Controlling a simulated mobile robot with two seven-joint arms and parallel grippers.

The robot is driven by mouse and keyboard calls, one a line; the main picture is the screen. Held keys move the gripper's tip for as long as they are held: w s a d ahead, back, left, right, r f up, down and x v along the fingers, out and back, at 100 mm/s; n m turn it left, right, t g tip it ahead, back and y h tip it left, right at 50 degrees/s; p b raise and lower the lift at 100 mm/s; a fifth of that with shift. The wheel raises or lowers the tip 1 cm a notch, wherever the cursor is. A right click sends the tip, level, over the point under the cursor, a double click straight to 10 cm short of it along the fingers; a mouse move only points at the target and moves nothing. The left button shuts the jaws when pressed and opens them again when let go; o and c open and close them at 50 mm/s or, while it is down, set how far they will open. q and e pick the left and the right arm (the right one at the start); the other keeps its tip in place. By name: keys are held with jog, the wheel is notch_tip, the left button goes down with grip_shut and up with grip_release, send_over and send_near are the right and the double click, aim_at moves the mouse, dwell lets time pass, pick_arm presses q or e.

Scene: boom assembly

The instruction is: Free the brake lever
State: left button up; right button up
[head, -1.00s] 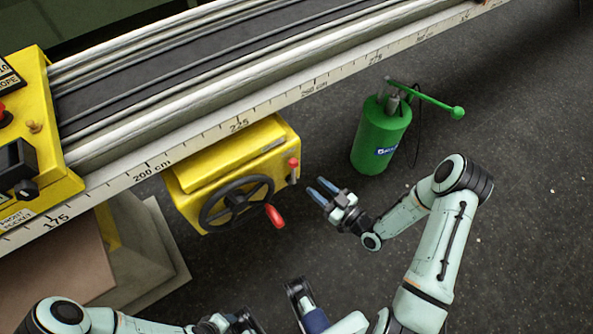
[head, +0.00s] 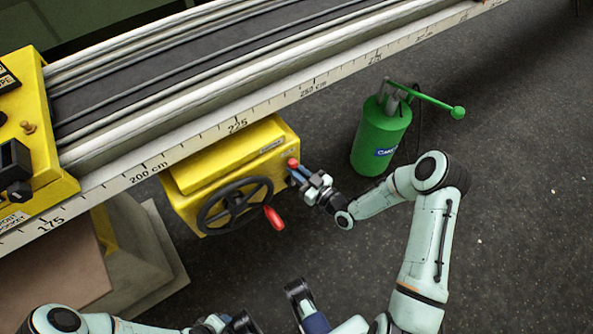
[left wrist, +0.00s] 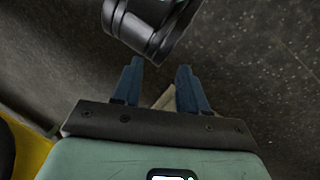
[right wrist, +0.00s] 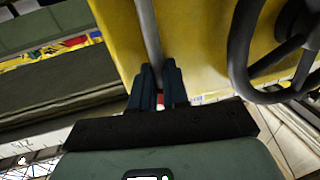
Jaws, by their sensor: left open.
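The brake lever, a grey rod with a red knob (head: 293,163), stands at the right end of the yellow housing (head: 190,205). In the right wrist view the lever's rod (right wrist: 148,25) runs down between my right fingertips. My right gripper (head: 297,175) is at the lever just below the knob, its fingers drawn close together on the rod (right wrist: 159,68). My left gripper (left wrist: 156,78) is open and empty, away from the lever; a dark part of my own body shows just beyond its fingers.
A black handwheel (head: 235,205) with a red handle (head: 273,217) is on the housing's front, left of the lever. A ruled rail (head: 290,103) runs above. A green cylinder with a pump handle (head: 380,140) stands to the right.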

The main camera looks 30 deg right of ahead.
jog(key=shift+d, duration=0.2)
grip_shut()
jog(key=d+m, duration=0.2)
jog(key=d+f+m+t+b, duration=0.1)
jog(key=d+m, duration=0.1)
jog(key=m, duration=0.1)
jog(key=shift+w+f+m, duration=0.2)
jog(key=shift+m, duration=0.1)
pick_arm(q)
notch_tip(320, 180, down, 5)
jog(key=w+a+b, duration=0.2)
jog(key=b, duration=0.1)
jog(key=shift+w+a+f+n+t+y, duration=0.15)
jog(key=shift+w+a+n+t+y, duration=0.15)
jog(key=shift+a+y, duration=0.1)
pick_arm(e)
jog(key=d+f+m+t+h, duration=0.1)
jog(key=d+f+m, duration=0.3)
jog(key=m, duration=0.4)
jog(key=shift+w+d+f+m+h, duration=0.15)
jog(key=shift+d+f+m+h, duration=0.1)
jog(key=shift+m+h, duration=0.15)
jog(key=o, duration=0.7)
grip_release()
